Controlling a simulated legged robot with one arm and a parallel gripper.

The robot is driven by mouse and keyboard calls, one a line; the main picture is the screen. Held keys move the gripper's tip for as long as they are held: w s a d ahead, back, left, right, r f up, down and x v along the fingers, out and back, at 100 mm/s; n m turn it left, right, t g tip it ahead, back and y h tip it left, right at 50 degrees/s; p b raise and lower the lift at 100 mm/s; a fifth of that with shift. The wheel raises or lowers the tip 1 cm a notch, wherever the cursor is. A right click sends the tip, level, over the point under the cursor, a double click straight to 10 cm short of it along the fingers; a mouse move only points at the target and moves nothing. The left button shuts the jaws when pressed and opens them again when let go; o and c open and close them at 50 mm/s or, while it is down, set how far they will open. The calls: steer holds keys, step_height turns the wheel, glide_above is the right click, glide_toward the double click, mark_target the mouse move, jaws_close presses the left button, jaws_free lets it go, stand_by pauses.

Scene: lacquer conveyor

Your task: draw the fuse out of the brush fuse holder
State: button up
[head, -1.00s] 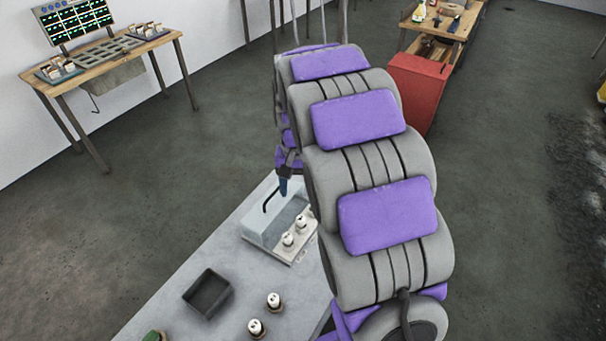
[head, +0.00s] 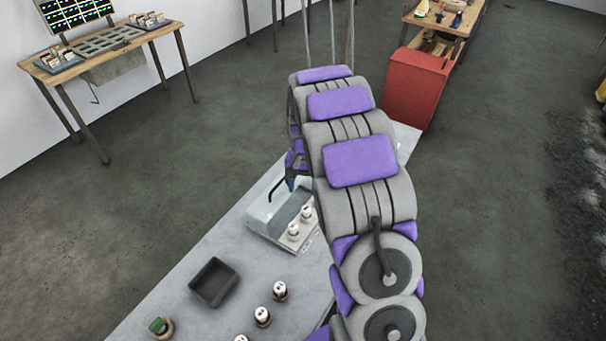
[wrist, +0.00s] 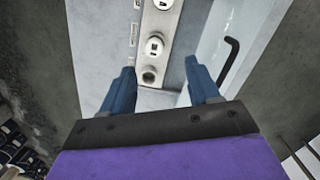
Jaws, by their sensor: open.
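The fuse holder block (head: 278,232) sits beside a grey box with a black handle on the long grey table. In the wrist view a white fuse holder (wrist: 154,46) and a dark round opening (wrist: 149,76) show near and between my fingertips. Labels beside them are too small to read, so I cannot tell which is the brush one. My gripper (wrist: 158,68) is open, with nothing held. In the head view my arm hides most of it.
The box's black handle (wrist: 230,60) rises close to my right finger. A dark empty tray (head: 213,282), loose white-topped cylinders (head: 280,290) and a green-topped piece (head: 160,327) lie on the nearer table. A red cabinet (head: 418,88) stands beyond.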

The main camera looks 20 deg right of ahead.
mark_target(306, 208)
steer(key=f, duration=0.2)
steer(key=d+f, duration=0.1)
steer(key=f, duration=0.1)
steer(key=d+f+b, duration=0.1)
steer(key=f, duration=0.1)
steer(key=shift+s+f, duration=0.35)
steer(key=f, duration=0.1)
steer(key=a+f, duration=0.1)
steer(key=f, duration=0.1)
steer(key=shift+s+a, duration=0.15)
steer(key=shift+a, duration=0.1)
steer(key=shift+a+f, duration=0.25)
steer(key=shift+a, duration=0.05)
steer(key=shift+f, duration=0.25)
steer(key=shift+d, duration=0.8)
steer(key=shift+c, duration=1)
steer(key=shift+a, duration=0.5)
steer(key=c, duration=0.5)
jaws_close()
